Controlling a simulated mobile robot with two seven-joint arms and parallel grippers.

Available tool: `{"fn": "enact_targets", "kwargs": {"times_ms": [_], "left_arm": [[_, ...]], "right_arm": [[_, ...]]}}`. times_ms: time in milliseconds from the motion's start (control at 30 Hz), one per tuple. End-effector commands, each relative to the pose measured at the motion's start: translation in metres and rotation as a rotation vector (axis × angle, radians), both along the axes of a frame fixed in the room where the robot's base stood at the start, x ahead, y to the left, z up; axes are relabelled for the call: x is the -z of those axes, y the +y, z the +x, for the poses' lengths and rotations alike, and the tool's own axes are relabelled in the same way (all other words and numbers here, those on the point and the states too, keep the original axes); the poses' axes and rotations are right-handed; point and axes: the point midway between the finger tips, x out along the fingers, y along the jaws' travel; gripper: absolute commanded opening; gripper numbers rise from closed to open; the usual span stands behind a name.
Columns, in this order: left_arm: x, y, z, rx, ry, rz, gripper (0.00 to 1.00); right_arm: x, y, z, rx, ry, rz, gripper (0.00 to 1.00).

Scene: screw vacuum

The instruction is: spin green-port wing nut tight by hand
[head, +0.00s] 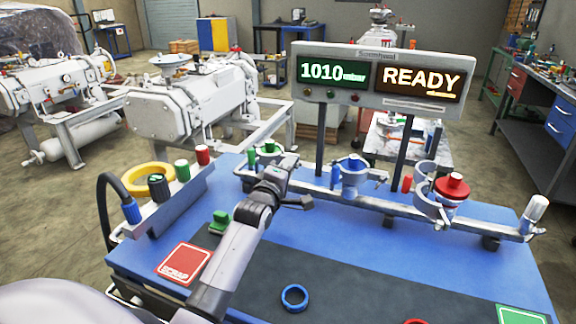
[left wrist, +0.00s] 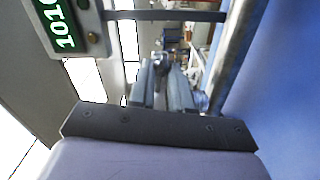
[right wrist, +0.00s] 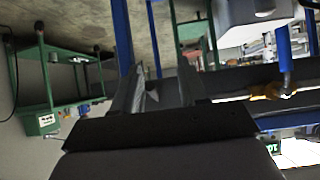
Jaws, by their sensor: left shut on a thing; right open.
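The green port (head: 268,150) is on the grey pipe manifold at the back left of the blue bench, with a green cap on top. My left gripper (head: 280,172) is at the front of this port and hides its clamp and most of the wing nut from the head. In the left wrist view, the fingers are shut on a small grey metal piece, which I take to be the wing nut (left wrist: 162,64). How far it is threaded cannot be seen. My right gripper (right wrist: 160,85) is open and empty, shown only in the right wrist view, away from the port.
The blue port (head: 352,170) and red port (head: 452,188) stand further right on the manifold. A display (head: 380,78) reading 1010 mbar and READY rises behind. A blue ring (head: 294,297) and a red scrap pad (head: 185,263) lie in front. The dark mat's middle is mostly clear.

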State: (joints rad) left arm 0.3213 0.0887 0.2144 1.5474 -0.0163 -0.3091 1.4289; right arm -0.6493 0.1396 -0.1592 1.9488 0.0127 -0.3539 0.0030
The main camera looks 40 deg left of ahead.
Motion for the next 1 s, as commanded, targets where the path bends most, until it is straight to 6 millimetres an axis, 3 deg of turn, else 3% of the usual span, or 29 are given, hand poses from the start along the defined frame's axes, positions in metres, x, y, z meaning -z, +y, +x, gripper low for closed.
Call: {"fn": "enact_targets", "kwargs": {"times_ms": [400, 1000], "left_arm": [[-0.002, 0.0, 0.0, 0.001, 0.092, 0.374, 0.0], [-0.001, 0.0, 0.0, 0.001, 0.225, 0.929, 0.0]], "right_arm": [[-0.025, 0.0, 0.0, 0.0, -0.001, 0.0, 0.43], [-0.046, 0.0, 0.0, 0.0, -0.001, 0.0, 0.43]]}}
